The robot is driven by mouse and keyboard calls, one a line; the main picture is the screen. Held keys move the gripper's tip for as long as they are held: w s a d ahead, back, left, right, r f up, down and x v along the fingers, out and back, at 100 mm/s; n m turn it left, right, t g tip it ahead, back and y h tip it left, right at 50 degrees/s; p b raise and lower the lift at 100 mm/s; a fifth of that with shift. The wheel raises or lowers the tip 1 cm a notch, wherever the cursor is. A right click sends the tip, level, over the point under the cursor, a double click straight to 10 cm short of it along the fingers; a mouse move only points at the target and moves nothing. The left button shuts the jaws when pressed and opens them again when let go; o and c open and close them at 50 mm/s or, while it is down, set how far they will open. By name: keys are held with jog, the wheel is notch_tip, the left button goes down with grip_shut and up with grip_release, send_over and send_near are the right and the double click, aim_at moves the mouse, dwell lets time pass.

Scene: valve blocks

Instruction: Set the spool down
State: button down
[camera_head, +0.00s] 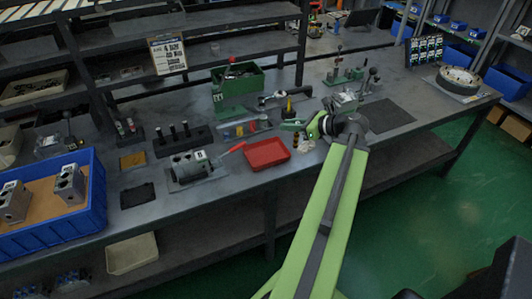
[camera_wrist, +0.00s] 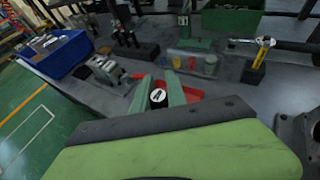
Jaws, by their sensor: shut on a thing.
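My gripper (camera_wrist: 159,90) shows two green fingers in the wrist view, closed on a small dark piece with a white round end, which I take to be the spool (camera_wrist: 158,97). Most of the spool's body is hidden between the fingers and behind my green wrist link. In the head view my gripper (camera_head: 313,128) is above the bench (camera_head: 235,178), right of the red tray (camera_head: 267,153). The spool is too small to make out clearly there. I cannot tell its height above the bench. The red tray also shows behind the fingers in the wrist view (camera_wrist: 192,95).
A grey valve block (camera_head: 189,167) stands left of the tray. Small pale pieces (camera_head: 303,147) stand at its right. A blue bin (camera_head: 92,210) with blocks is far left. A green box (camera_head: 237,82) stands behind. A dark mat (camera_head: 388,116) lies clear at right.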

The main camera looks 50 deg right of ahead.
jog(key=w+f+b, duration=1)
jog(key=w+f, duration=0.1)
jog(key=shift+w+d+f+b, duration=0.15)
jog(key=shift+d+b, duration=0.05)
jog(key=shift+b, duration=0.15)
jog(key=shift+r, duration=0.25)
jog(key=shift+f, duration=0.2)
jog(key=c, duration=1.3)
grip_release()
jog(key=shift+c, duration=0.2)
jog(key=shift+r, duration=0.2)
jog(key=p+v, duration=0.5)
jog(key=v, duration=0.7)
